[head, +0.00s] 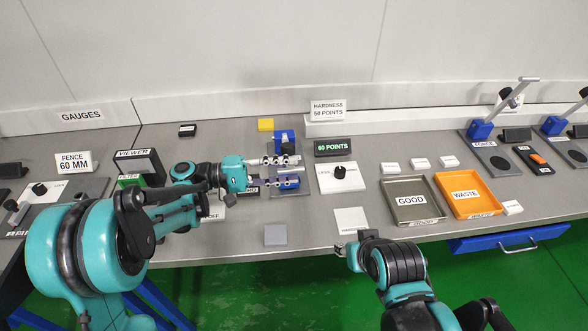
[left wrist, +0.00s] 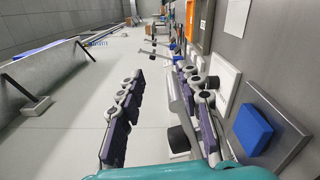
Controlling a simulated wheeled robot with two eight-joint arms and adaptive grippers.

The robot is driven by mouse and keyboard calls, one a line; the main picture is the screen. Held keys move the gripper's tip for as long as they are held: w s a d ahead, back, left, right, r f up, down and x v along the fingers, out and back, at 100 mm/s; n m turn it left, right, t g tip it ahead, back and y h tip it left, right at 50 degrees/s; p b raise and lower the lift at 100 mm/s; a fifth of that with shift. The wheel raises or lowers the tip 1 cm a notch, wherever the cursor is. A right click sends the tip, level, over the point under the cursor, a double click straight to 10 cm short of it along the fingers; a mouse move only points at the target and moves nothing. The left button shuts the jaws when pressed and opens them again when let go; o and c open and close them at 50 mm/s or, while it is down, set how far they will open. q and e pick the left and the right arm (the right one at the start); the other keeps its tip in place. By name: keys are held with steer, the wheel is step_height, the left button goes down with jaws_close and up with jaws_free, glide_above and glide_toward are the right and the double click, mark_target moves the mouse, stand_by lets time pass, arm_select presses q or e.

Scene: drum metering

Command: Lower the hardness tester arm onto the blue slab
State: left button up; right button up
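The hardness tester stands behind the sign-side middle of the bench, with a blue post block (head: 284,137) at its back. The blue slab (head: 289,182) lies on the grey base, partly hidden by my left gripper; it also shows in the left wrist view (left wrist: 252,130). The tester arm (left wrist: 180,105) is a grey bar with a black knob, between the fingers in the left wrist view, nearer the right-hand finger. My left gripper (head: 277,172) is open around the arm, above the slab. My right gripper (head: 345,245) is at the bench's front edge; its fingers are unclear.
A 60 POINTS display (head: 333,146) and a white panel with a black knob (head: 341,177) stand right of the tester. A GOOD tray (head: 391,185) and orange WASTE tray (head: 440,180) lie farther right. A grey square (head: 275,235) lies near the front edge.

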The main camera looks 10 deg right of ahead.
arm_select(q)
steer(key=shift+a, duration=2.5)
arm_select(e)
steer(key=shift+c, duration=0.3)
